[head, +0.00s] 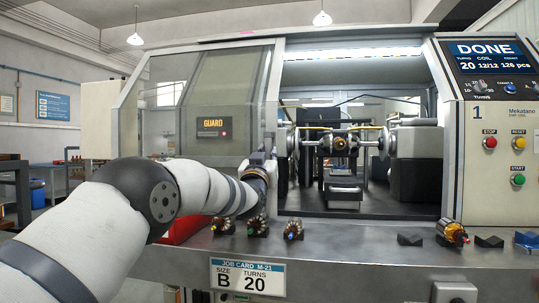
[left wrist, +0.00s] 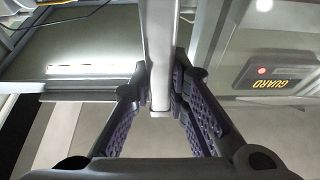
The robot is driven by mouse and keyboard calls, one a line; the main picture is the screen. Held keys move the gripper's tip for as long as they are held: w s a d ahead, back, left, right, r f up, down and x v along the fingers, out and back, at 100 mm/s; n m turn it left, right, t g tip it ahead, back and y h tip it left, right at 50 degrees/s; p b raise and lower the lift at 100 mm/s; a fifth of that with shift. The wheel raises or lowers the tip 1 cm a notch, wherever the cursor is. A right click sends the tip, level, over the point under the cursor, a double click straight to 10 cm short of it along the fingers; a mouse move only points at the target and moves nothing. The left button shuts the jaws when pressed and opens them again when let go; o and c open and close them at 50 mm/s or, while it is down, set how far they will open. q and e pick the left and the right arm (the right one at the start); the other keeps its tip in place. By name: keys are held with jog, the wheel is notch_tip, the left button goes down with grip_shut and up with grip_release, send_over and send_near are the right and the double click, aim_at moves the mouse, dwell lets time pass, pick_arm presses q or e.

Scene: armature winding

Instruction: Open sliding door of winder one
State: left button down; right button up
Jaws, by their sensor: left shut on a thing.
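Winder one is the machine with the "1" panel (head: 497,112), whose display reads DONE. Its sliding door (head: 185,100) is a clear framed panel marked GUARD, at the left of the machine front. The bay (head: 340,80) to its right is uncovered. My left gripper (head: 264,158) is at the door's right edge. In the left wrist view my left gripper (left wrist: 161,95) is shut on the pale upright door handle (left wrist: 160,45), with a finger on each side. In the head view the handle is mostly hidden by my gripper. My right gripper is not in view.
Inside the bay is the winding spindle with an armature (head: 340,142). On the front ledge (head: 345,232) stand several armatures, one on the right (head: 453,233), and dark empty cradles (head: 410,239). A red bin (head: 183,228) is partly hidden behind my left arm. A job card (head: 247,277) hangs below.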

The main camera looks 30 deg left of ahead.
pick_arm(q)
jog(key=c, duration=1.5)
grip_release()
jog(key=shift+w, duration=0.1)
jog(key=v, duration=1.2)
jog(key=shift+f, duration=0.1)
